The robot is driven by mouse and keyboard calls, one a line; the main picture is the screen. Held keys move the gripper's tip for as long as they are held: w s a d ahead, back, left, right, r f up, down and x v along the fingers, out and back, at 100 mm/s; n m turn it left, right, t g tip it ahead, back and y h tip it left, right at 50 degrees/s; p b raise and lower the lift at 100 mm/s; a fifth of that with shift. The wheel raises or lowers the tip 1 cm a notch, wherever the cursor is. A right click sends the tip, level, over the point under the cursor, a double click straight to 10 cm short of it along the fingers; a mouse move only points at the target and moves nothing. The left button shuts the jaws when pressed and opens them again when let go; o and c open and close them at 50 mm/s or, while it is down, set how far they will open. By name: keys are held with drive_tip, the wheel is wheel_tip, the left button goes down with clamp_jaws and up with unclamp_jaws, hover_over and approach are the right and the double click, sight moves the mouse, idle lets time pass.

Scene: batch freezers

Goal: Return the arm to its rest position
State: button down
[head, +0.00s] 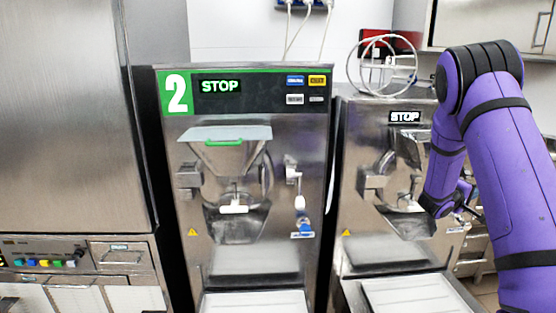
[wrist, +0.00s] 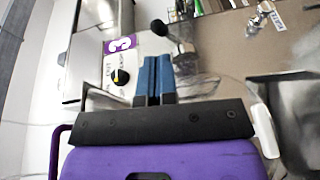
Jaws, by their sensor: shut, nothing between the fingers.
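My purple arm (head: 505,160) comes in from the right of the head view and bends down in front of the right-hand freezer. My gripper (wrist: 155,65) shows in the wrist view with its two blue fingers together and nothing between them. In the head view the gripper end is small and lies near the right freezer's front, at the right; I cannot tell whether it touches anything there.
Batch freezer 2 (head: 180,135) stands in the middle with a STOP display. White trays (head: 255,302) lie below. A steel cabinet (head: 65,110) stands left.

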drive_tip(key=s+a+r+m+g+y, duration=0.5)
drive_tip(key=s+a+r, duration=0.6)
drive_tip(key=s+r, duration=0.35)
drive_tip(key=s+a+r+n+t+y, duration=0.1)
drive_tip(key=s+a+r+t+y, duration=0.1)
drive_tip(key=s+a+y, duration=0.4)
drive_tip(key=s+a+r+n+t+y, duration=0.1)
drive_tip(key=s+a+y, duration=0.4)
drive_tip(key=s+a, duration=1.1)
drive_tip(key=a+r+t, duration=0.1)
drive_tip(key=a+t, duration=0.1)
drive_tip(key=a, duration=0.2)
drive_tip(key=shift+s+r+y, duration=0.15)
drive_tip(key=shift+y, duration=0.25)
drive_tip(key=shift+a, duration=0.1)
